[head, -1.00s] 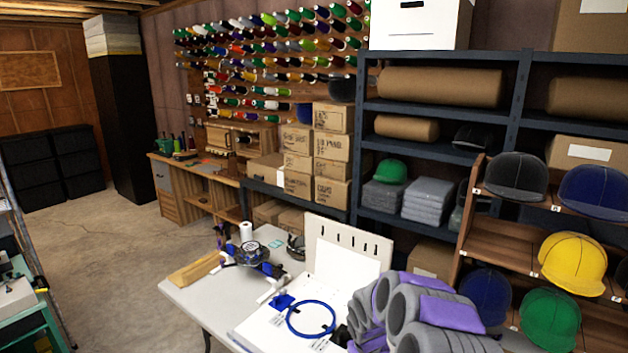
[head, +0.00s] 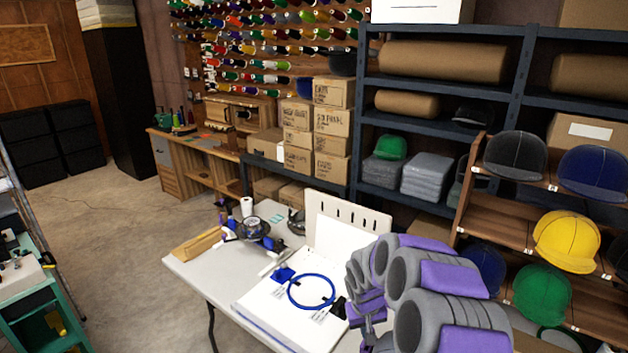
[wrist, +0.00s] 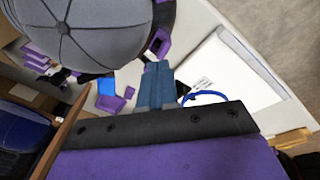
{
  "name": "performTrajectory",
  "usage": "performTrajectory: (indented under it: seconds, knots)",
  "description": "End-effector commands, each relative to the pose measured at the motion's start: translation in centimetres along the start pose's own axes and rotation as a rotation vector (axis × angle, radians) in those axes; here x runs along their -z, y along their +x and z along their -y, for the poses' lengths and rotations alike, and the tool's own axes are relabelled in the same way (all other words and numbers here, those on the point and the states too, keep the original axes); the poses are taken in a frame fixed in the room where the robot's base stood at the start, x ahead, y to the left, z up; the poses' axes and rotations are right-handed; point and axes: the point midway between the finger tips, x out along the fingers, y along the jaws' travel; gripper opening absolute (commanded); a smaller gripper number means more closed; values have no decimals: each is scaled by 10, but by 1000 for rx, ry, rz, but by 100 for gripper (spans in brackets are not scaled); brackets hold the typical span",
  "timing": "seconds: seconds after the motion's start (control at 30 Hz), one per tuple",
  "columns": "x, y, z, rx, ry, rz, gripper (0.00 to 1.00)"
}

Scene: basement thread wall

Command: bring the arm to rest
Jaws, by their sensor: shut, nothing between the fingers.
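My arm (head: 430,290), grey and purple, is folded at the lower right of the head view, in front of the table's right end and the cap rack. My gripper (wrist: 157,72) shows in the wrist view as two blue-grey fingers side by side, shut with nothing between them. In that view the fingers appear over the white board and the blue hoop's side of the table, apart from both. In the head view I cannot make out the fingertips clearly.
A white table (head: 205,280) holds a blue hoop (head: 312,291), a white board and tools. A wooden rack with caps, including a yellow cap (head: 566,241), stands close right of my arm. A teal cart (head: 40,300) is at left. The concrete floor (head: 120,235) between is clear.

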Motion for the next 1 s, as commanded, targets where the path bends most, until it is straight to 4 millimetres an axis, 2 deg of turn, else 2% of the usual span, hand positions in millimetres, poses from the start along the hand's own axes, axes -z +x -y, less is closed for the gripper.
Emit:
performTrajectory:
  seconds: [0.17, 0.53, 0.63, 0.77, 1.0]
  knots:
    - [0, -16, 0, -1, 0, 1, 0]
    - [-2, -20, 0, 1, 0, 2, 0]
    - [-9, -34, 1, 7, 2, 5, 0]
    - [-34, -66, 4, 21, 1, 23, 0]
    - [-100, -130, 8, 45, 7, 78, 0]
